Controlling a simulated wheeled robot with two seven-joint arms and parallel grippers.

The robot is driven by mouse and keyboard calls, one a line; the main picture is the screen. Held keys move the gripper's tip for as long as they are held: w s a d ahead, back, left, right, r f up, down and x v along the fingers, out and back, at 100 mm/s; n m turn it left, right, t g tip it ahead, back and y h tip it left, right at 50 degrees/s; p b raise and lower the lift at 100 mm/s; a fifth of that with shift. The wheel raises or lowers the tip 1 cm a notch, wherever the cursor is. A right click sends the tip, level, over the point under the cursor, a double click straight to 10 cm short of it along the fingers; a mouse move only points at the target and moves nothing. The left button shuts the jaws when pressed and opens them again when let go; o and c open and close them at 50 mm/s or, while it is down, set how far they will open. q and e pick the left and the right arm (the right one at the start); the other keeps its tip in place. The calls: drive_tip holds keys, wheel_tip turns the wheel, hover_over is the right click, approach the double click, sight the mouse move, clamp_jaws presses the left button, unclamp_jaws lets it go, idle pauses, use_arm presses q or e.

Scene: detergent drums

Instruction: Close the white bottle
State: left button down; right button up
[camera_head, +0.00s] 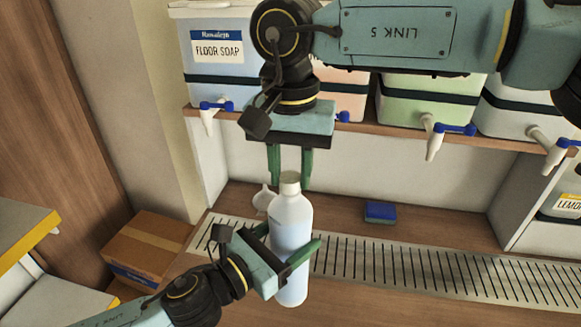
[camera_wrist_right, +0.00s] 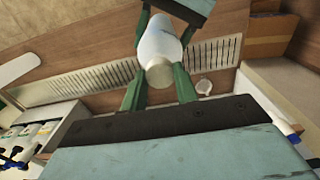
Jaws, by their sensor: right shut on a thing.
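The white bottle (camera_head: 291,222) stands upright in the middle of the head view, with pale blue contents showing in its body. A pale cap (camera_head: 289,181) sits at its top; I cannot tell how tightly it is seated. My right gripper (camera_head: 290,178) comes from above, its green fingers pointing down on both sides of the cap and shut on it. The right wrist view shows the cap (camera_wrist_right: 159,74) between these fingers, with the bottle (camera_wrist_right: 159,42) behind. My left gripper (camera_head: 288,243) has its fingers around the bottle's body and appears shut on it.
A slotted metal drain strip (camera_head: 400,268) runs along the counter. A small white object (camera_head: 264,197) lies behind the bottle, and a blue sponge (camera_head: 380,211) lies right of it. Drums with taps (camera_head: 435,138) stand on the shelf above. A cardboard box (camera_head: 150,246) is at left.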

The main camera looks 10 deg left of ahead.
drive_tip(key=m, duration=0.3)
drive_tip(key=shift+m, duration=0.4)
drive_tip(key=m, duration=0.3)
drive_tip(key=shift+m, duration=0.4)
drive_tip(key=m, duration=0.8)
drive_tip(key=shift+m, duration=0.4)
drive_tip(key=m, duration=1.2)
drive_tip(key=shift+m, duration=0.4)
drive_tip(key=m, duration=0.4)
drive_tip(key=shift+m, duration=0.4)
drive_tip(key=o, duration=1.2)
drive_tip(key=shift+f, duration=0.1)
drive_tip(key=shift+c, duration=0.2)
